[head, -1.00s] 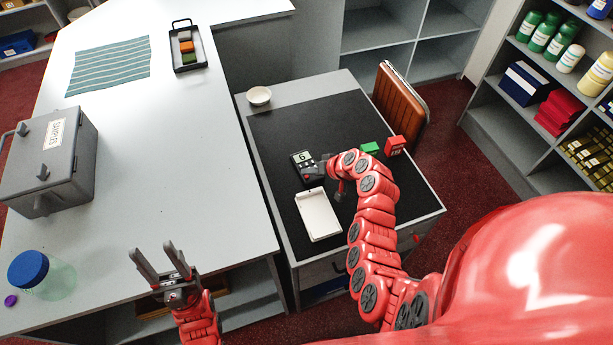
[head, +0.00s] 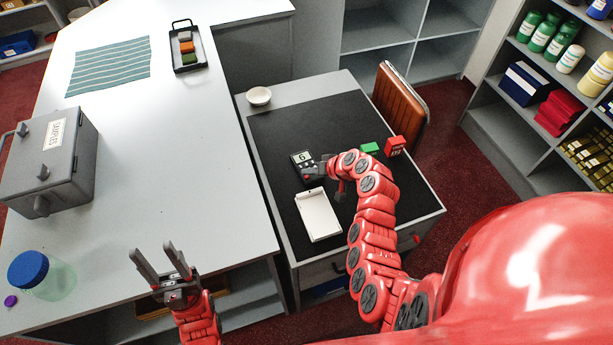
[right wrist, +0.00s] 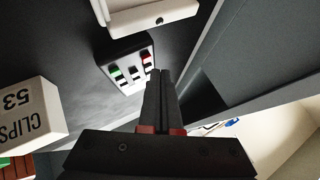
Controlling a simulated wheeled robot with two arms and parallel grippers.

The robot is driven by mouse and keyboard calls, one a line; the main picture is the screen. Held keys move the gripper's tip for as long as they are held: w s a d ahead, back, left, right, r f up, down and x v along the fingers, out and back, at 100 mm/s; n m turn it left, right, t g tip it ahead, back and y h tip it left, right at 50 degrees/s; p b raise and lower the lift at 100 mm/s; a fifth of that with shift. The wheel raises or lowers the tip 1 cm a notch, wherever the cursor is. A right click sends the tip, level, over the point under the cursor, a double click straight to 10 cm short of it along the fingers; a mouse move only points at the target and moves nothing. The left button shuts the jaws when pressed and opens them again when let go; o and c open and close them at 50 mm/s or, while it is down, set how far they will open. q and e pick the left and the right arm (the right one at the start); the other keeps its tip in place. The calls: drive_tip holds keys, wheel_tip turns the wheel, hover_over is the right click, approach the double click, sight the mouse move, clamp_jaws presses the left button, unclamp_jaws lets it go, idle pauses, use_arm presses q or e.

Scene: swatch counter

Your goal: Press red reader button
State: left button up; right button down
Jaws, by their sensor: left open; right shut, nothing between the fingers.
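The reader (head: 302,161) lies on the dark mat of the low cabinet in the head view, its display showing a 6. My right gripper (head: 319,170) is at its right side and covers part of it. The right wrist view shows a pale panel (right wrist: 128,66) with a green button, a dark middle one and a red button (right wrist: 146,58). There my right gripper's shut, empty fingers (right wrist: 158,76) end just beside the red button. I cannot tell whether they touch it. My left gripper (head: 160,258) is open and empty over the counter's front edge.
A white tray (head: 318,214) lies just nearer to me than the reader. A green box (head: 369,149) and a red box (head: 395,146) stand to the right. A white bowl (head: 259,96) is at the back left. A grey samples case (head: 48,165) stands on the counter.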

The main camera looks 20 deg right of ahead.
drive_tip(key=shift+f, duration=0.1)
idle(0.5)
drive_tip(key=shift+f+b, duration=0.3)
drive_tip(key=shift+b, duration=0.35)
drive_tip(key=shift+f+b, duration=0.4)
drive_tip(key=shift+b, duration=0.1)
idle(0.3)
drive_tip(key=shift+r, duration=0.8)
drive_tip(key=shift+r+p, duration=1.15)
drive_tip(key=shift+r, duration=1.4)
